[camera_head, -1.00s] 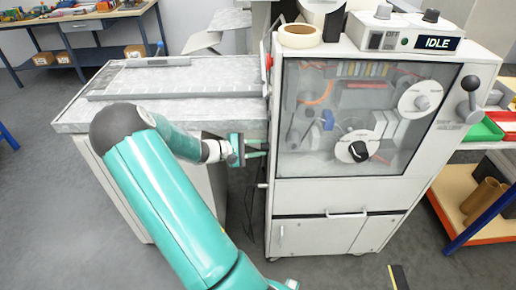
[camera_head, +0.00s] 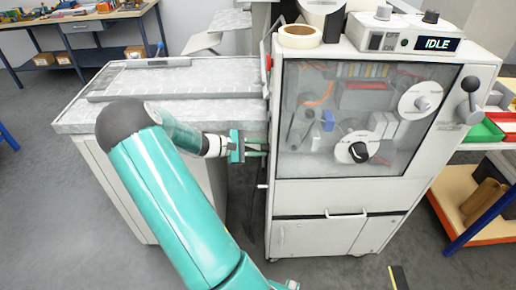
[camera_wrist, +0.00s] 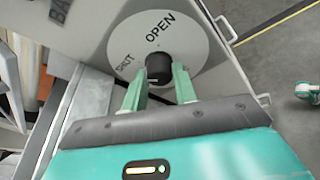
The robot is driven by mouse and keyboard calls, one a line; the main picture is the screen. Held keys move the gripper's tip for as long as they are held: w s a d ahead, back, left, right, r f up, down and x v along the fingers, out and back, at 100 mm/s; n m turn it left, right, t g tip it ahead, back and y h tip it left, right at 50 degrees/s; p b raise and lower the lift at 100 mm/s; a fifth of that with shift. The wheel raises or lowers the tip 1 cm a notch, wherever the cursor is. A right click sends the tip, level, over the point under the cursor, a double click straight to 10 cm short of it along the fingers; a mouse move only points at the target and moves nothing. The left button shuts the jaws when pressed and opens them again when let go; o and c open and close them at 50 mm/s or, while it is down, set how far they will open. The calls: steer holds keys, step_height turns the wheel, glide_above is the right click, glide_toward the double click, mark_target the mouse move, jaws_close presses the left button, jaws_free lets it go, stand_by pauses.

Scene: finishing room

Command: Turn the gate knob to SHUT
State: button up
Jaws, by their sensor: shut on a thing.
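The gate knob (camera_wrist: 160,68) is a black knob at the centre of a white round dial plate (camera_wrist: 190,45) in the wrist view. The plate reads OPEN at the top and SHUT at the left. My gripper (camera_wrist: 157,84) has one green finger on each side of the knob and is shut on it. No pointer mark on the knob can be made out. In the head view my gripper (camera_head: 260,150) is at the left side of the grey machine (camera_head: 350,192); the knob is hidden there.
A grey-topped bench unit (camera_head: 180,80) stands left of the machine, close to my arm. Behind the machine's front window are other dials (camera_head: 420,100). A control box (camera_head: 400,35) on top shows IDLE. Open floor lies in front.

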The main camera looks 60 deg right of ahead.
steer(key=o, duration=1)
steer(key=shift+w, duration=0.1)
steer(key=v, duration=1.3)
steer(key=shift+w+a+r, duration=0.1)
steer(key=shift+w+a, duration=0.1)
steer(key=shift+a, duration=0.1)
steer(key=a+r+m+t+y, duration=0.1)
steer(key=a+r+t+y, duration=0.3)
steer(key=a, duration=0.7)
steer(key=a+r+t+y, duration=0.2)
steer(key=a+r+t, duration=0.4)
steer(key=a, duration=0.6)
steer(key=s+a+r+t+y, duration=0.1)
steer(key=s+a+r+t, duration=0.1)
steer(key=a, duration=0.3)
steer(key=s+a+r+t+y, duration=0.1)
steer(key=s+a+r+t, duration=0.1)
steer(key=a, duration=0.4)
steer(key=s+a+r+t+y, duration=0.1)
steer(key=s+a+r+t, duration=0.2)
steer(key=a, duration=0.3)
steer(key=shift+a, duration=0.25)
